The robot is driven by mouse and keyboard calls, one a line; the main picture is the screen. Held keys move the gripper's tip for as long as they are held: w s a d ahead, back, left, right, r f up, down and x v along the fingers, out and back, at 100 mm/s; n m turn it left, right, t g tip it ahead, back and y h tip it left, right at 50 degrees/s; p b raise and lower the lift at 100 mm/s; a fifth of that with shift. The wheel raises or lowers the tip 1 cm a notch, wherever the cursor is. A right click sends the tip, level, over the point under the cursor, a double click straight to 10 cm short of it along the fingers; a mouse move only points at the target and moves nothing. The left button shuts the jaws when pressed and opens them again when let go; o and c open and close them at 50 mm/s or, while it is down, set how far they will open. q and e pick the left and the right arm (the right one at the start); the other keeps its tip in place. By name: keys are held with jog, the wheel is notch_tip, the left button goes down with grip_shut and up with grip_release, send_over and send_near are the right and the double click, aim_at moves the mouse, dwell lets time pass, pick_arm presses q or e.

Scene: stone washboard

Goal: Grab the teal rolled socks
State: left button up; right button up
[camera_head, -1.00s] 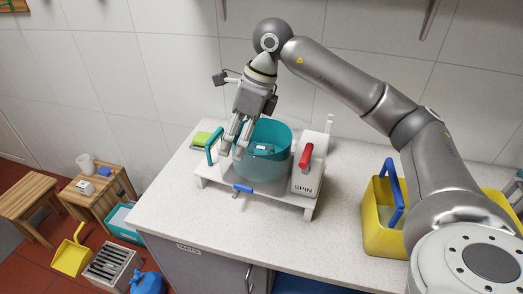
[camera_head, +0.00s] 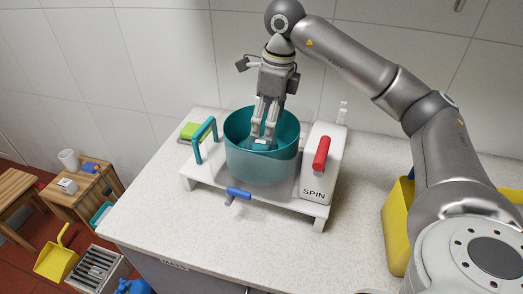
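The teal tub (camera_head: 262,168) stands on a white washing stand on the counter. A small teal bundle (camera_head: 258,148), seemingly the rolled socks, shows inside it, partly hidden by my fingers and the tub's front wall. My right gripper (camera_head: 263,139) points down inside the tub, its fingertips at the bundle. The two fingers stand apart; I cannot make out firm contact with the bundle. My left gripper is not in view.
A teal handle (camera_head: 204,140) rises left of the tub, with a green block (camera_head: 190,131) behind it. A red lever (camera_head: 321,154) is on the white SPIN box (camera_head: 314,182) at right. A blue handle (camera_head: 238,192) sticks out in front. A yellow bucket (camera_head: 396,225) stands farther right.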

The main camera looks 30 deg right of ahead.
aim_at(262, 142)
jog(key=f, duration=0.3)
jog(key=shift+s+a+f+p, duration=0.1)
jog(key=shift+s+a+p, duration=0.05)
jog(key=shift+a+p, duration=0.2)
jog(key=f, duration=0.1)
jog(key=w+f+p, duration=0.1)
jog(key=f, duration=0.1)
jog(key=f+p, duration=0.1)
jog(key=shift+w+a+f, duration=0.1)
jog(key=shift+w+f, duration=0.15)
jog(key=shift+f, duration=0.6)
jog(key=c, duration=1.1)
jog(key=shift+c, duration=0.2)
jog(key=shift+w+r, duration=0.1)
jog(key=shift+r, duration=0.05)
